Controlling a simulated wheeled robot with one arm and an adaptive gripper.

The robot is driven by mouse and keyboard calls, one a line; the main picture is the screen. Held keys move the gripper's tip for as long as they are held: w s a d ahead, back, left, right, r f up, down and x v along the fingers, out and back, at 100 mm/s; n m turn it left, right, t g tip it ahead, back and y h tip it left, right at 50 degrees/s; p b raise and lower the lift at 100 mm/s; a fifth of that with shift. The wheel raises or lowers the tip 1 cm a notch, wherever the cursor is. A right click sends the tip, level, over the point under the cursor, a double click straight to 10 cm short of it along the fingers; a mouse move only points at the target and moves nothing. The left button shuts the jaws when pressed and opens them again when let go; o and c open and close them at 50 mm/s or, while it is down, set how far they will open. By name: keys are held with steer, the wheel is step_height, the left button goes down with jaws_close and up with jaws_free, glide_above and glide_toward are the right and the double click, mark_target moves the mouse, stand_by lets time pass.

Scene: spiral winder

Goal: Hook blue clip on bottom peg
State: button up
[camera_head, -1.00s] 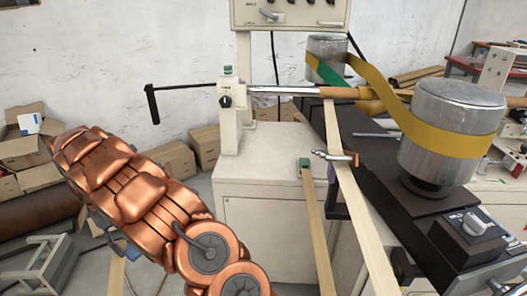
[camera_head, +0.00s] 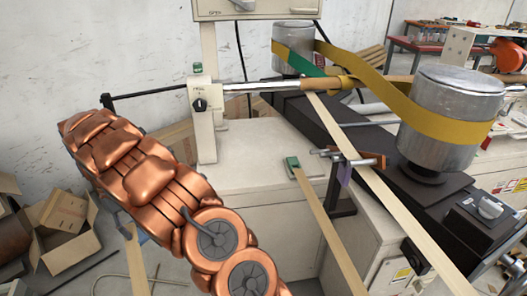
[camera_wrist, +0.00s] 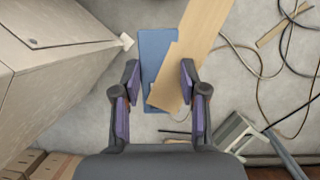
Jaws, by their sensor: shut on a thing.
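My gripper (camera_wrist: 158,78) shows in the wrist view, its two dark, purple-padded fingers closed on the blue clip (camera_wrist: 157,50). The clip appears as a flat blue panel with a tan strip (camera_wrist: 199,38) lying across its right side. In the head view my copper arm hides most of the gripper and the clip; the tan strip (camera_head: 137,262) hangs below it at lower left. Metal pegs (camera_head: 334,153) stick out near the machine's middle, well right of my gripper. I cannot tell which is the bottom one. The clip is apart from them.
A green clip (camera_head: 292,162) with a long tan strip sits by the pegs. Another tan strip (camera_head: 395,195) slants past them to the right. The machine's pale cabinet (camera_head: 235,160) stands between my arm and the pegs. Cardboard boxes (camera_head: 66,230) lie at left.

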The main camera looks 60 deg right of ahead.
steer(key=s+d+r+m+t+h+b, duration=0.25)
steer(key=s+d+m, duration=0.25)
steer(key=d+m, duration=0.45)
steer(key=s+d+r+m+t+h+b, duration=0.1)
steer(key=s+d+r+m+t+h, duration=0.15)
steer(key=s+d+m, duration=0.65)
steer(key=s+d+r+m+g+p, duration=0.1)
steer(key=s+d+r+m+g, duration=0.1)
steer(key=s+d, duration=0.4)
steer(key=s+d+r+m+g+h+p, duration=0.1)
steer(key=s+d+r+m+g, duration=0.2)
steer(key=d, duration=0.7)
steer(key=s+d+r+m+g+p, duration=0.1)
steer(key=s+d+r+m+g, duration=0.1)
steer(key=s+d+m+g, duration=0.4)
steer(key=s+d+g, duration=0.1)
steer(key=s+d, duration=0.1)
steer(key=s, duration=0.2)
steer(key=shift+s+r+g+h, duration=0.2)
steer(key=shift+r+g+h, duration=0.1)
steer(key=shift+g, duration=0.1)
steer(key=shift+s+d+f, duration=0.1)
steer(key=shift+s, duration=0.1)
steer(key=shift+d+b, duration=0.1)
steer(key=shift+b, duration=0.9)
